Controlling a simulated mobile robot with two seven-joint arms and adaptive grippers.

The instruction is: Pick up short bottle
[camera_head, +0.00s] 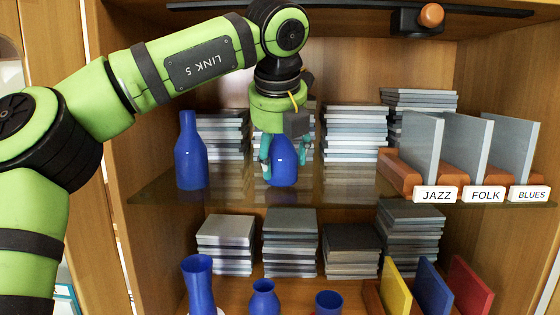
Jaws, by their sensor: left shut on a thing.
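A short blue bottle (284,163) is on or just above the glass shelf in the middle of the cabinet. My left gripper (283,158) comes down from above with its teal fingers on either side of the bottle, shut on it. The bottle's upper part is partly hidden by the gripper. I cannot tell whether its base touches the glass. A taller blue bottle (190,155) stands upright to the left on the same shelf, apart from the gripper. My right gripper is not in view.
Stacks of grey cases (355,133) stand behind on the glass shelf (330,185). An orange rack with grey dividers (421,145) labelled JAZZ, FOLK and BLUES is at the right. Below are more stacks, blue vases (198,285) and coloured dividers (433,287).

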